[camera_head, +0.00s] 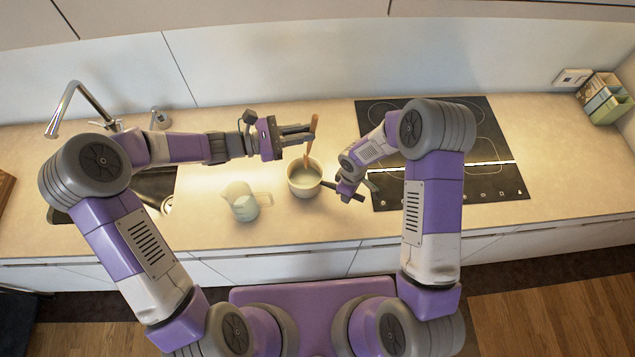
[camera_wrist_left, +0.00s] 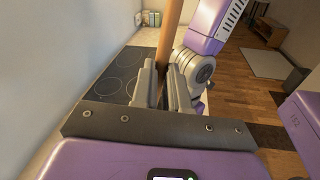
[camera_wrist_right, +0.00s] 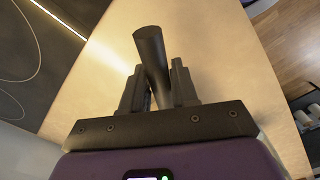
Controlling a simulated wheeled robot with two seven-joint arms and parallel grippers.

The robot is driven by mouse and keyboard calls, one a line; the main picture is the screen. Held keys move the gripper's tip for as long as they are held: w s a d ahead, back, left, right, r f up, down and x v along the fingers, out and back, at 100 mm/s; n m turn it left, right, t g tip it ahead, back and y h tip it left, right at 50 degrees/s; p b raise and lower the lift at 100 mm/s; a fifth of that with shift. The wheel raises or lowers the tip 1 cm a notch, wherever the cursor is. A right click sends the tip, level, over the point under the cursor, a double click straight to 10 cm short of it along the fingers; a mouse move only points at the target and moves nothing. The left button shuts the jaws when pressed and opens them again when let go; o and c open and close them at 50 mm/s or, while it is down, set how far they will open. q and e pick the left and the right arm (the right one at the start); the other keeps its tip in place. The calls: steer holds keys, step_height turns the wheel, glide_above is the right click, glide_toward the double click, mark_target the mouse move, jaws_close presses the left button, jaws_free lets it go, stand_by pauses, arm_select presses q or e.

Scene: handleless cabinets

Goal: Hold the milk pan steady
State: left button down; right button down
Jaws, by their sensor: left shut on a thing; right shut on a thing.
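The milk pan (camera_head: 303,191) is a small pale pan standing upright on the counter, left of the cooktop. Its dark handle points right, toward my right gripper (camera_head: 347,187). In the right wrist view that gripper is shut on the round black handle (camera_wrist_right: 151,58). My left gripper (camera_head: 309,134) is above the pan, shut on a wooden utensil (camera_head: 314,122) held nearly upright. The utensil's lower end reaches down into the pan; its tip is hard to make out. The left wrist view shows the brown shaft (camera_wrist_left: 171,32) between the fingers.
A clear measuring jug (camera_head: 243,205) stands on the counter just left of the pan. A black cooktop (camera_head: 480,183) lies to the right. A sink with a tap (camera_head: 80,95) is at the left. Small boxes (camera_head: 605,100) stand at the far right. The counter's front strip is clear.

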stand_by(0.3)
steer(key=c, duration=0.8)
jaws_free()
arm_select(q)
steer(key=shift+r, duration=2.05)
arm_select(e)
steer(key=shift+r, duration=6)
arm_select(q)
steer(key=shift+f, duration=0.1)
